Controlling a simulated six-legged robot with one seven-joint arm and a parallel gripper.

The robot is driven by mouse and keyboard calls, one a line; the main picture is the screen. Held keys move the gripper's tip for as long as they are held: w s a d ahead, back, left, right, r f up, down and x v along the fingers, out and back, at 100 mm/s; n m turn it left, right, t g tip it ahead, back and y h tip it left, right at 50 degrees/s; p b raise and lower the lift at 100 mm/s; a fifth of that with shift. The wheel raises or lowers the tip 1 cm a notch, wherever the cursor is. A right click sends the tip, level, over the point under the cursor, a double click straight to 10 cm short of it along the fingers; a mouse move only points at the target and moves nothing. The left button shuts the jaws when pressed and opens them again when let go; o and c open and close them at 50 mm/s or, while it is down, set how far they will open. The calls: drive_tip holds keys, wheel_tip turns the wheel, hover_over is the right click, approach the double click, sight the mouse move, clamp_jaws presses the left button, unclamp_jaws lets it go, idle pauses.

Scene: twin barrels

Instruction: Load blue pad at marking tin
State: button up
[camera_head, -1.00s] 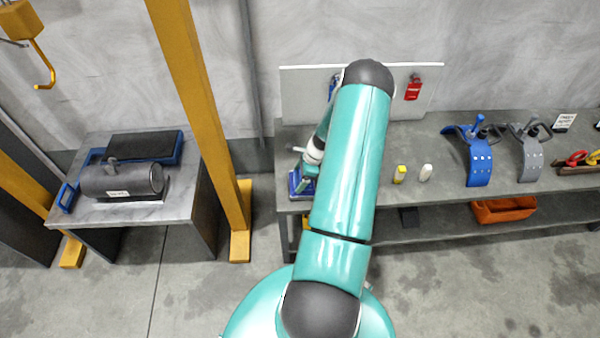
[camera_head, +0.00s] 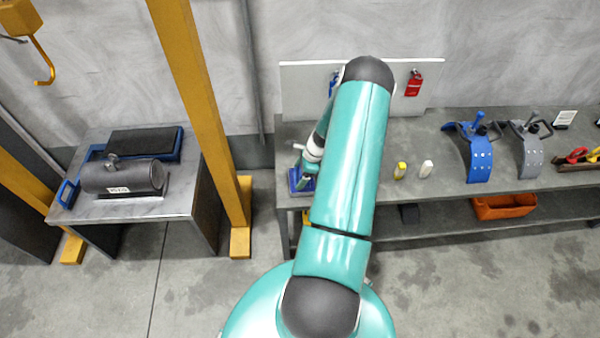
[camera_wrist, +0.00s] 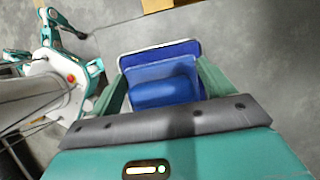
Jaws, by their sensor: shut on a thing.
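The marking tin (camera_head: 295,186), a small open blue box, stands at the left front end of the bench. My gripper (camera_head: 309,172) is low over it, partly hidden by my arm in the head view. In the wrist view the blue box with a pale rim (camera_wrist: 160,55) lies just beyond my gripper (camera_wrist: 163,90). A rounded blue thing, apparently the blue pad (camera_wrist: 153,93), shows between my two teal fingers, which are shut on it. The blue parts overlap, so I cannot tell whether the pad touches the tin.
Blue (camera_head: 480,155) and grey (camera_head: 528,155) curved clamps are farther right. At left, a dark cylinder (camera_head: 122,177) lies on a side table beyond a yellow post (camera_head: 205,105).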

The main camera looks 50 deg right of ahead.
drive_tip(key=shift+f, duration=0.45)
idle(1.1)
drive_tip(key=shift+r, duration=0.1)
drive_tip(key=shift+r, duration=3.45)
